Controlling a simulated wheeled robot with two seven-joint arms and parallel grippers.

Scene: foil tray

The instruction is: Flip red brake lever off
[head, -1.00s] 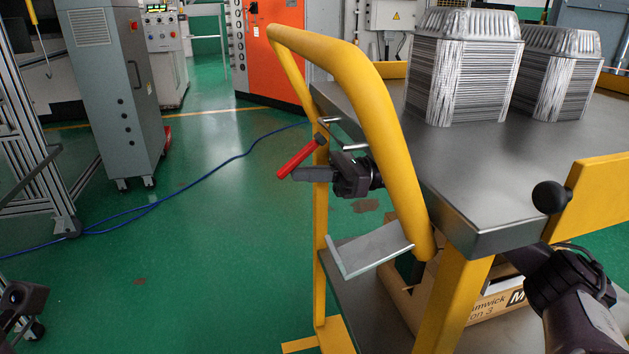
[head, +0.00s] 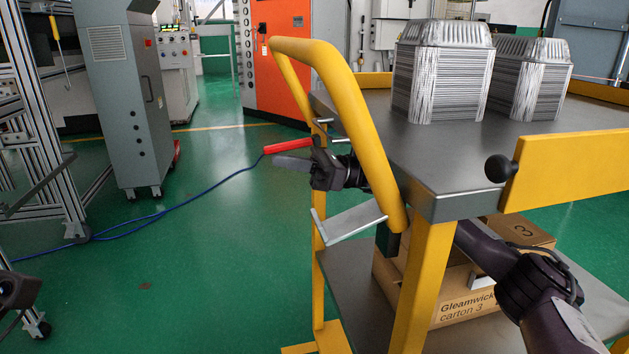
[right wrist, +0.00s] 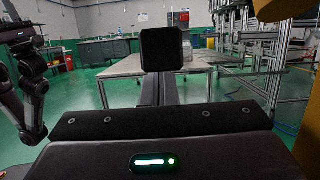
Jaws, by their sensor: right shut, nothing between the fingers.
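The red brake lever (head: 288,146) is on the yellow handle frame (head: 345,90) of the cart, at the upright's inner side. It points left from its pivot and lies nearly level, its free end slightly lower. My right gripper (head: 280,162) is shut and empty, its fingers pointing left just under the lever. I cannot tell whether they touch it. In the right wrist view the dark fingers (right wrist: 164,70) stand in the middle and the lever cannot be made out.
The steel cart top (head: 440,160) carries stacks of foil trays (head: 443,85). A bent metal plate (head: 350,222) sticks out below my right gripper. A carton (head: 465,300) stands on the lower shelf. Green floor left of the cart is open, with a blue cable (head: 190,203) across it.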

